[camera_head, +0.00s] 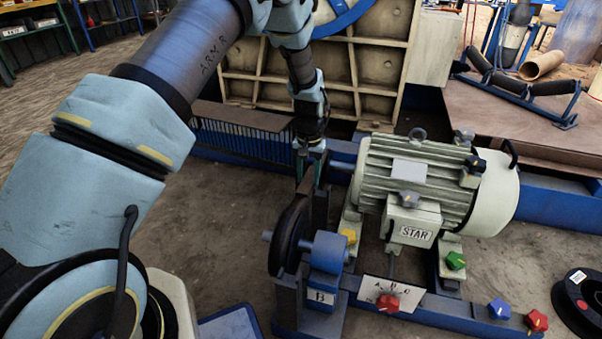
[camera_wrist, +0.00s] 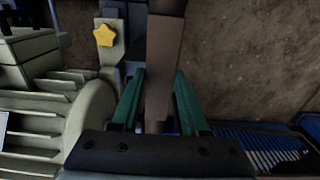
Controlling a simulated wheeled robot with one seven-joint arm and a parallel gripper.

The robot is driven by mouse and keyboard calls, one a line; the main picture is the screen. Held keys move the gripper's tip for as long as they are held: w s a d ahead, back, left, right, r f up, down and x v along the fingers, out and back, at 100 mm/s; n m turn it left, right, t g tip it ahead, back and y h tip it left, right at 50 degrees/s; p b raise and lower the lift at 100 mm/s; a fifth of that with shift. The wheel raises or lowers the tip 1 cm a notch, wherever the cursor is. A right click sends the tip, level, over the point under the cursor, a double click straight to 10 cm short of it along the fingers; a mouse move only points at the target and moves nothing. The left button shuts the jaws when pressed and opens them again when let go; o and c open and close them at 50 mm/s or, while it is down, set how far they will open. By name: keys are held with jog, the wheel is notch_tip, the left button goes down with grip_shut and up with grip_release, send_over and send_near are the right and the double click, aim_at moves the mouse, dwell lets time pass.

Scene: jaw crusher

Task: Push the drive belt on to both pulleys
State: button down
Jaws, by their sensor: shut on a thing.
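My gripper (camera_head: 308,175) points down at the left end of the grey-green motor (camera_head: 430,180). In the wrist view, its two green fingers (camera_wrist: 160,105) stand either side of a brownish flat strip, which looks like the drive belt (camera_wrist: 162,60), and are shut on it. In the head view, the dark belt (camera_head: 287,235) curves below the gripper, beside a blue bearing block (camera_head: 327,262). The pulleys are mostly hidden by the belt, block and gripper, so I cannot tell how the belt sits on either one.
A yellow star knob (camera_head: 348,236) is close right of the belt; it also shows in the wrist view (camera_wrist: 104,35). Red (camera_head: 388,303), green (camera_head: 456,260) and blue (camera_head: 499,309) knobs stand around the motor base. The ribbed crusher body (camera_head: 345,75) is behind. Floor left of the belt is open.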

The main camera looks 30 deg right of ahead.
aim_at(309, 180)
jog(key=shift+s+d+r, duration=0.1)
jog(key=shift+d+r, duration=0.1)
jog(key=c, duration=0.7)
grip_release()
jog(key=o, duration=0.3)
notch_tip(309, 180, up, 11)
jog(key=p, duration=0.2)
jog(key=shift+f, duration=0.15)
jog(key=shift+a, duration=0.1)
